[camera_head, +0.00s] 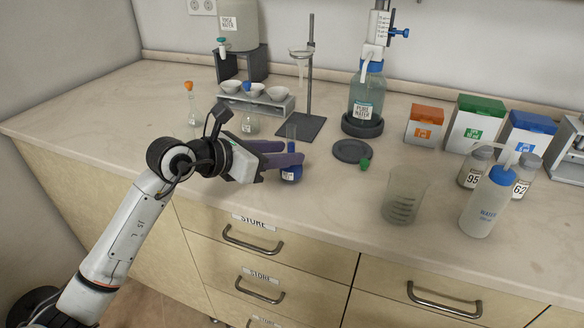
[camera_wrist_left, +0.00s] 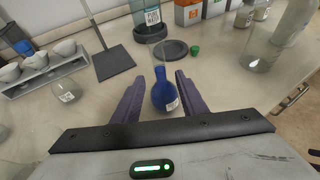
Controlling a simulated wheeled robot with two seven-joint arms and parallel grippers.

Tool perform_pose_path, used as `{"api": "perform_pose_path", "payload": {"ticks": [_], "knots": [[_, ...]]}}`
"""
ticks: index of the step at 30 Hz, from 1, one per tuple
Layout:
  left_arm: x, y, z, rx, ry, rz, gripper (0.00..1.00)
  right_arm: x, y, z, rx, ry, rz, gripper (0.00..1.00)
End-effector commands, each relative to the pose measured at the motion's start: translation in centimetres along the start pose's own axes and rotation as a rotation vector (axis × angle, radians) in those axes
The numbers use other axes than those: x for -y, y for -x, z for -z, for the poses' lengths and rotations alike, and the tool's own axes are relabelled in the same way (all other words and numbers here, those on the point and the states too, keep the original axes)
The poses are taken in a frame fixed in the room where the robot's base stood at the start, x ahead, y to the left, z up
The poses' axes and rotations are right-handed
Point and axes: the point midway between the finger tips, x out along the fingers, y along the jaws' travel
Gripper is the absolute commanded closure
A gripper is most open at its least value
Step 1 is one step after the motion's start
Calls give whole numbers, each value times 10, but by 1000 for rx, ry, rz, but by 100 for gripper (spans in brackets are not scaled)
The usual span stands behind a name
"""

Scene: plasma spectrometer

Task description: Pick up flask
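A small flask with blue liquid and a white label (camera_head: 290,173) stands upright near the front edge of the counter; it also shows in the left wrist view (camera_wrist_left: 163,92). My left gripper (camera_head: 293,152) is open, its purple fingers on either side of the flask. In the left wrist view the left gripper (camera_wrist_left: 160,78) has a visible gap between each finger and the flask. In the head view the fingers partly hide the flask.
A clear flask (camera_head: 250,124) and an orange-stoppered flask (camera_head: 193,117) stand at the left. A stand with a dark base (camera_head: 301,126) is behind. A black disc (camera_head: 352,150), a green stopper (camera_head: 365,164) and a beaker (camera_head: 404,195) lie to the right.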

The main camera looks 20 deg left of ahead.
Motion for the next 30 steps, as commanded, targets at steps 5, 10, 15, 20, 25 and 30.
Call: {"api": "perform_pose_path", "payload": {"ticks": [5,10,15,20,25,30], "knots": [[1,-14,-1,1,1,1,61,0,1,1,-2,-2,-1,64],[3,-38,-3,1,4,4,61,-2,4,2,-1,-4,-5,64],[3,-59,-2,1,3,4,61,-4,4,2,-1,-5,-8,64],[3,-64,-1,1,0,2,61,-4,3,1,1,-6,-9,64],[3,-64,-1,1,0,2,68,-4,3,1,1,-5,-8,64],[3,-63,-1,1,1,2,97,-4,3,0,2,-5,-8,64]]}}
